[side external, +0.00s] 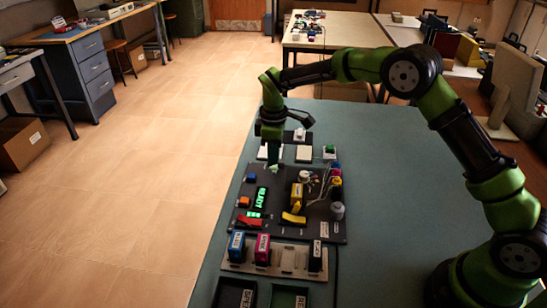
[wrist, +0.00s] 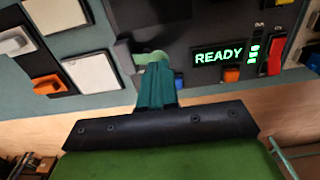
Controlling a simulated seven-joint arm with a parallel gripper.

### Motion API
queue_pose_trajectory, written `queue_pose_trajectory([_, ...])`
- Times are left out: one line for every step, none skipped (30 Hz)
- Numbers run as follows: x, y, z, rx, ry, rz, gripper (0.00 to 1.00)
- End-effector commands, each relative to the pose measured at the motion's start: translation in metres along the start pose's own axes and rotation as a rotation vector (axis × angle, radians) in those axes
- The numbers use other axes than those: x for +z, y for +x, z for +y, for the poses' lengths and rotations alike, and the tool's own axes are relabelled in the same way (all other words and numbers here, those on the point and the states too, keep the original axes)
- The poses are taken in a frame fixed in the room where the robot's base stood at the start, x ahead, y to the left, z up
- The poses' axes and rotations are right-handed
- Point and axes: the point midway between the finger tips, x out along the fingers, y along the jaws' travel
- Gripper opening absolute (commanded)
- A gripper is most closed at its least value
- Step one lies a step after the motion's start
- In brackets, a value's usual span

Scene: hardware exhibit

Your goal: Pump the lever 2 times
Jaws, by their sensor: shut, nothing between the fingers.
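My gripper (side external: 273,160) points down at the far left corner of the dark control panel (side external: 225,225). Its teal fingers (wrist: 154,86) are shut with nothing between them. In the wrist view a pale green rounded end (wrist: 149,58) shows just past the fingertips, beside a grey part on the panel. This may be the lever's knob; the fingers hide much of it, and I cannot tell whether they touch it. The panel's lit green READY display (side external: 261,197) is near the gripper, and it also shows in the wrist view (wrist: 219,54).
A blue button (side external: 251,177), an orange button (side external: 243,201) and a red switch (side external: 249,221) sit along the panel's left. Yellow parts (side external: 297,196) and a grey knob (side external: 337,211) stand farther right. White plates (side external: 304,153) lie beyond. Coloured blocks (side external: 262,249) stand in front.

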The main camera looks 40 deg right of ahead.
Motion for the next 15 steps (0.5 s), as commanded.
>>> queue_pose_trajectory([0.0, -0.003, 0.0, 0.001, 0.0, 0.001, 0.0])
queue_pose_trajectory([0.0, -0.005, 0.0, 0.001, 0.0, 0.001, 0.0])
queue_pose_trajectory([0.0, -0.009, 0.001, 0.002, -0.001, 0.002, 0.0])
queue_pose_trajectory([-0.001, -0.011, 0.001, 0.003, -0.001, 0.002, 0.0])
queue_pose_trajectory([-0.001, -0.014, 0.001, 0.002, -0.001, 0.002, 0.0])
queue_pose_trajectory([-0.001, -0.018, 0.001, 0.002, -0.001, 0.002, 0.0])
queue_pose_trajectory([-0.001, -0.021, 0.001, 0.002, -0.001, 0.003, 0.0])
queue_pose_trajectory([-0.001, -0.024, 0.0, 0.002, 0.0, 0.003, 0.0])
queue_pose_trajectory([-0.001, -0.027, 0.0, 0.002, 0.001, 0.003, 0.0])
queue_pose_trajectory([-0.001, -0.03, 0.0, 0.002, 0.0, 0.003, 0.0])
queue_pose_trajectory([-0.001, -0.032, 0.001, 0.002, 0.0, 0.003, 0.0])
queue_pose_trajectory([0.0, -0.036, 0.0, 0.002, 0.0, 0.002, 0.0])
queue_pose_trajectory([0.0, -0.039, 0.0, 0.002, -0.001, 0.002, 0.0])
queue_pose_trajectory([-0.001, -0.041, 0.001, 0.003, -0.001, 0.002, 0.0])
queue_pose_trajectory([0.0, -0.045, 0.001, 0.003, -0.001, 0.002, 0.0])
